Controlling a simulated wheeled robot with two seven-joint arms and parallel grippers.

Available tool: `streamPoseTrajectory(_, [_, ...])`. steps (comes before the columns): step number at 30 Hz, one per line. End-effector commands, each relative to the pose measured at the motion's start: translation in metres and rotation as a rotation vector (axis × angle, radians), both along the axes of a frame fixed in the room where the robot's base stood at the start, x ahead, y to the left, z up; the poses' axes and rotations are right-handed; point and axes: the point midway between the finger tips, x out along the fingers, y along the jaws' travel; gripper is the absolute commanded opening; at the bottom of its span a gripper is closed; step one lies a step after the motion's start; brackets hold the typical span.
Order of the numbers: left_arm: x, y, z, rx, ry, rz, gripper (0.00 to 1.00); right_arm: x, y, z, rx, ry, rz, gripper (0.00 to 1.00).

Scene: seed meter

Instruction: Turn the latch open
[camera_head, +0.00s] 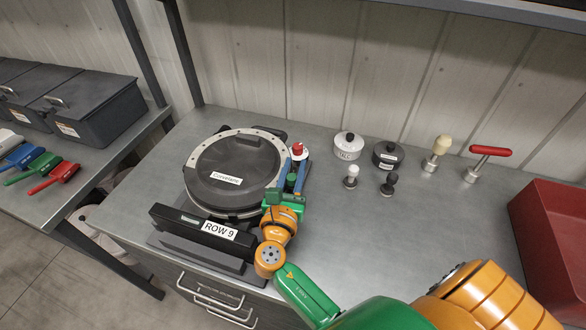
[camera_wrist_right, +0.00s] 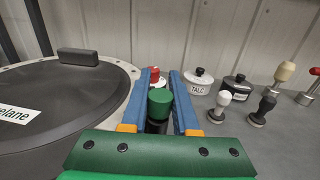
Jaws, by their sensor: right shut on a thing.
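The seed meter is a round dark housing with a pale ring (camera_head: 200,155) and a dark, labelled cover (camera_head: 235,160), standing on the bench. At its right edge is a green-capped latch knob (camera_head: 291,181), also seen in the right wrist view (camera_wrist_right: 160,101). My right gripper (camera_head: 291,174) has its two blue fingers on either side of this knob and is shut on it. The knob looks upright, and its dark lower part is partly hidden by the gripper's green body. A red knob (camera_head: 297,148) on a white base stands just behind the fingers. My left gripper is not in view.
A black "ROW 9" bar (camera_head: 205,232) lies in front of the meter. A white talc pot (camera_head: 348,147), a dark pot (camera_head: 388,156) and several knobbed tools stand to the right. A red bin (camera_head: 550,235) is at the far right. The bench between is clear.

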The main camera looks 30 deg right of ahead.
Motion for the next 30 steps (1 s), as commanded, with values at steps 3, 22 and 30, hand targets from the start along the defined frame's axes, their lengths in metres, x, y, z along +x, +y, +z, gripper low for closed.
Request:
streamPoseTrajectory(3, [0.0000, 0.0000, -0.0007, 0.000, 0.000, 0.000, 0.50, 0.0000, 0.0000, 0.0000, -0.001, -0.001, -0.014, 0.00])
streamPoseTrajectory(22, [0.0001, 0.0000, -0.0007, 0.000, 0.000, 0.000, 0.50, -0.0003, -0.0005, 0.0000, 0.000, 0.000, -0.020, 0.58])
streamPoseTrajectory(30, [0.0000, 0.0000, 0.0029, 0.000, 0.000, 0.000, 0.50, 0.0001, -0.0013, 0.0035, -0.001, 0.001, -0.020, 0.58])
